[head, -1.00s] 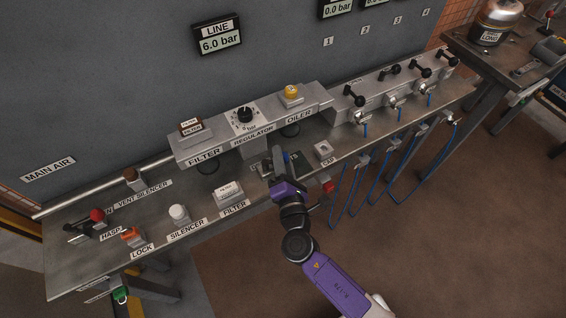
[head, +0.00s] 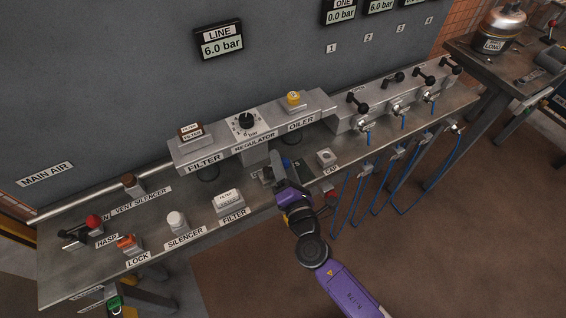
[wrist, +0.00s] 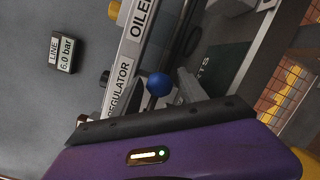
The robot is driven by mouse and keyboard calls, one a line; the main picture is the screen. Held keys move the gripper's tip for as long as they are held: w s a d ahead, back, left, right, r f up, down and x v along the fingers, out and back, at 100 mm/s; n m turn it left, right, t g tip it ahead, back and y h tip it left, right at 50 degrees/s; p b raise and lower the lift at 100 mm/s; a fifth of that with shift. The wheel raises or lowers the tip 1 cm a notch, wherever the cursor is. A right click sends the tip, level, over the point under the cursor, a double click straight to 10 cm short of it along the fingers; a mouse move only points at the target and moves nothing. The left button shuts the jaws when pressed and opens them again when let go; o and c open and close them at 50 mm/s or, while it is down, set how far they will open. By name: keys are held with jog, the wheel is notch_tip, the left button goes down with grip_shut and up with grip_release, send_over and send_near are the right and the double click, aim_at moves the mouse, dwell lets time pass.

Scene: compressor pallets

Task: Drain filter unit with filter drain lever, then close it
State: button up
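The grey filter unit (head: 190,150) stands on the bench below the wall, with a brown-topped block on it and a FILTER label on its front. A dark round part shows beneath it. I cannot make out a filter drain lever for certain. My gripper (head: 277,168) is over the bench below the regulator (head: 247,125), right of the filter unit. A blue ball knob (wrist: 159,84) shows close to my gripper in the wrist view, below the REGULATOR label. A small blue spot (head: 286,162) shows beside my gripper in the head view.
The oiler (head: 296,110) is right of the regulator. A white filter block (head: 228,201) and a silencer (head: 176,221) are on the front of the bench. A CAP block (head: 326,157) is right of my gripper. Blue hoses (head: 375,195) hang at the right. The LINE display (head: 220,40) reads 6.0 bar.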

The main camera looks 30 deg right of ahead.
jog(key=b+v, duration=0.1)
jog(key=v, duration=0.6)
jog(key=shift+s, duration=0.4)
dwell(0.4)
